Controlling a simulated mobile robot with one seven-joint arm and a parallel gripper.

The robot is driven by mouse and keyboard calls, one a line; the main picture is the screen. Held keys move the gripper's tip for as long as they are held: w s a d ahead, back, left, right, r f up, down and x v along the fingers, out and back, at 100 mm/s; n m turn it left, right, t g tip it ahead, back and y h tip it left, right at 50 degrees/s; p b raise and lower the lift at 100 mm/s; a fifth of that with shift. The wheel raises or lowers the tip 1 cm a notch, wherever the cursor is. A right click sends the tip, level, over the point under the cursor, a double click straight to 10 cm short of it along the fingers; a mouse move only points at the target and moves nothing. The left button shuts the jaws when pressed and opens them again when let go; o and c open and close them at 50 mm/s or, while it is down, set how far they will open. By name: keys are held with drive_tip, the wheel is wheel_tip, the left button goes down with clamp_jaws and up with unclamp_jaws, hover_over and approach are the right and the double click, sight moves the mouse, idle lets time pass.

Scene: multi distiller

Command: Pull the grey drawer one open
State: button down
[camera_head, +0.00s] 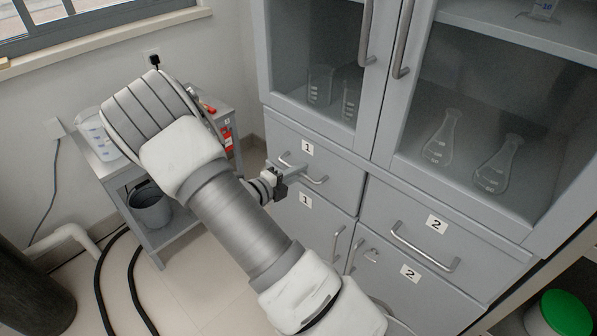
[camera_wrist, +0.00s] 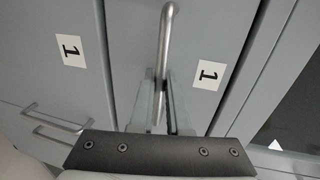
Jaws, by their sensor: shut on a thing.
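The grey drawer one (camera_head: 338,166) is the upper left drawer of the grey cabinet, with a white "1" label. No clear gap shows around its front. Its metal bar handle (camera_head: 318,180) is partly hidden by my gripper (camera_head: 287,178). In the wrist view the handle (camera_wrist: 168,28) runs up and down the picture between the two fingers of my gripper (camera_wrist: 163,88). The fingers are shut on the handle, near its middle. The drawer front (camera_wrist: 205,30) fills the upper middle of that view, with its label at the right.
A door (camera_head: 318,228) also labelled "1" is below, and drawer two (camera_head: 470,235) is to the right. Glass doors with flasks (camera_head: 440,140) are above. A small grey cart (camera_head: 165,235) with a bucket (camera_head: 150,207) stands at the left, with open floor between it and the cabinet.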

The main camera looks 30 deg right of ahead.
idle(0.4)
drive_tip(key=f+p+v, duration=0.3)
drive_tip(key=p+v, duration=0.1)
drive_tip(key=v, duration=1.1)
drive_tip(key=a+f+p+v, duration=0.1)
drive_tip(key=f+p+v, duration=0.2)
drive_tip(key=v, duration=1.2)
drive_tip(key=shift+s+a+f+p, duration=0.15)
drive_tip(key=shift+s+a+p, duration=0.15)
drive_tip(key=shift+a+p, duration=0.4)
drive_tip(key=shift+d, duration=0.15)
drive_tip(key=c, duration=0.9)
unclamp_jaws()
drive_tip(key=p+v, duration=0.1)
drive_tip(key=v, duration=1.6)
drive_tip(key=shift+a, duration=0.2)
